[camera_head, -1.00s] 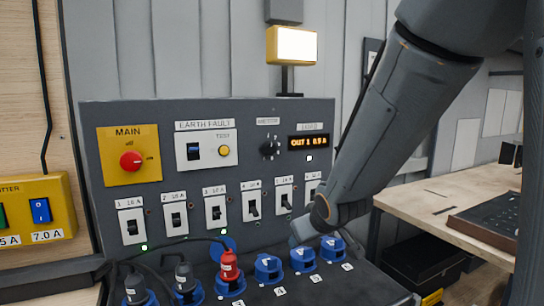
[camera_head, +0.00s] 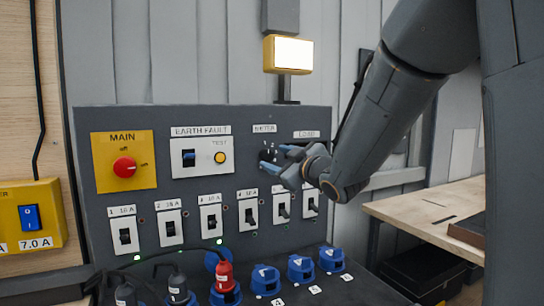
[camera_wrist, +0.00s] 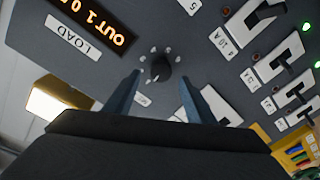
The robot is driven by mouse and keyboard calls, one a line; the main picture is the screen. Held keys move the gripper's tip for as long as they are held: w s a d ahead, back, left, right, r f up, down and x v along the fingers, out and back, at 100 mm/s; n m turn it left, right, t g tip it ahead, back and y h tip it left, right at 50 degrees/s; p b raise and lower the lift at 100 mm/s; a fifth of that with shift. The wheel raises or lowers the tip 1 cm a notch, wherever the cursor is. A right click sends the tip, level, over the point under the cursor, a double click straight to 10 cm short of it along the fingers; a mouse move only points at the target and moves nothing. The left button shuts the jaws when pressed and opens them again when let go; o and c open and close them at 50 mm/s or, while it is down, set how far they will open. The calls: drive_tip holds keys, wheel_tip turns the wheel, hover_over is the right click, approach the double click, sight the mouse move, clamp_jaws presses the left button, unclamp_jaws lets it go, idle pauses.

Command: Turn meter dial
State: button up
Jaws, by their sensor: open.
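The meter dial (camera_head: 268,155) is a small black knob below the METER label on the grey panel (camera_head: 100,240). In the wrist view the dial (camera_wrist: 158,69) has a white pointer mark and several pale dots around it. My gripper (camera_head: 277,158) is open and empty in front of the dial. In the wrist view its blue fingertips (camera_wrist: 160,79) lie on either side of the knob, just below it in the picture. I cannot tell how much depth separates them from the knob.
A row of breaker switches (camera_head: 250,211) runs below the dial, close under my gripper. The earth fault box (camera_head: 202,157) and red main switch (camera_head: 124,168) are to the left. Blue sockets (camera_head: 300,268) and a red plug (camera_head: 225,277) stand along the bottom.

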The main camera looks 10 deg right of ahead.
sight(268, 155)
drive_tip(key=shift+x, duration=1.55)
drive_tip(key=c, duration=1)
drive_tip(key=shift+c, duration=0.2)
drive_tip(key=shift+p, duration=0.3)
